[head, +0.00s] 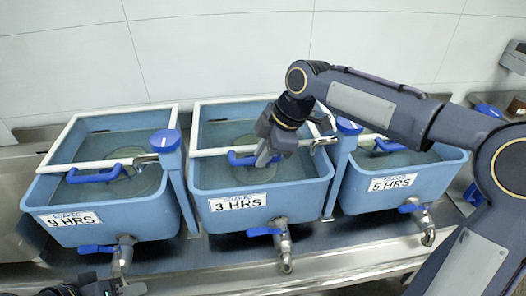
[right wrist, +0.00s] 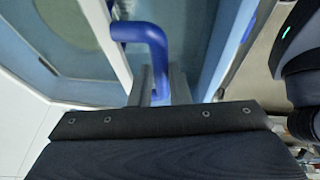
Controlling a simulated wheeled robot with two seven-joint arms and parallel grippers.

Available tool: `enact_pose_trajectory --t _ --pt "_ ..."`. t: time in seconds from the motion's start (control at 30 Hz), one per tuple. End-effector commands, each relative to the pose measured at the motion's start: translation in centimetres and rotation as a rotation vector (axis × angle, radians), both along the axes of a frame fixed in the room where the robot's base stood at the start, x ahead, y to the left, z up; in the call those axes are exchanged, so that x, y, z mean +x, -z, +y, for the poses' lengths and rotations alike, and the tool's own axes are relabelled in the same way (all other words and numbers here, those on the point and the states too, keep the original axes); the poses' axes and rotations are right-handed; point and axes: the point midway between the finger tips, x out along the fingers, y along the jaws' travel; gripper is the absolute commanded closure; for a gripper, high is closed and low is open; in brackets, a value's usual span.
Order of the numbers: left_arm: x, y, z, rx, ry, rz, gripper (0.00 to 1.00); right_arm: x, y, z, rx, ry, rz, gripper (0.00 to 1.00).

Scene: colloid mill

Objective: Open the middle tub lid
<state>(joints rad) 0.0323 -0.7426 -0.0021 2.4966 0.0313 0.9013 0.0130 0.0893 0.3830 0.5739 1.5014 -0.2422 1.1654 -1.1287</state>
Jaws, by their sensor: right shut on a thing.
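The middle tub (head: 262,203) is blue, labelled 3 HRS, and stands between two similar tubs. Its lid shows as a white frame (head: 222,151) across the tub's top; I cannot tell whether it is raised at all. A blue bar handle (head: 240,160) is at the lid's front. My right gripper (head: 265,159) reaches down from above and is shut on this handle. In the right wrist view the handle (right wrist: 140,32) runs between the fingers (right wrist: 152,85), beside the white frame (right wrist: 105,42). My left gripper (head: 122,264) is partly in view at the bottom left, its jaws unclear.
The left tub (head: 110,218), labelled 9 HRS, and the right tub (head: 395,188) stand close on either side. Blue-capped posts (head: 348,128) rise between the tubs. Taps with blue levers (head: 283,245) stick out in front over the metal counter (head: 200,270). A white wall is behind.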

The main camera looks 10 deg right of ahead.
Motion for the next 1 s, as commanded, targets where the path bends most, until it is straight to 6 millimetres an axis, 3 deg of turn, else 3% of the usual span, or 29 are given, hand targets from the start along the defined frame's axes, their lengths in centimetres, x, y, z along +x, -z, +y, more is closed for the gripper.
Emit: enact_pose_trajectory --t 0.37,0.7,1.0 --pt "0.0 -8.1 0.0 0.0 0.0 -0.001 0.64 1.0 -6.4 0.0 0.0 0.001 0.107 1.0" --pt "0.0 -14.4 0.0 0.0 0.0 0.0 0.64 4.0 -12.7 0.0 0.001 0.004 0.1 1.0" --pt "0.0 -16.6 0.0 0.0 0.0 0.0 0.64 6.6 -15.4 -0.1 0.0 0.005 0.098 1.0"
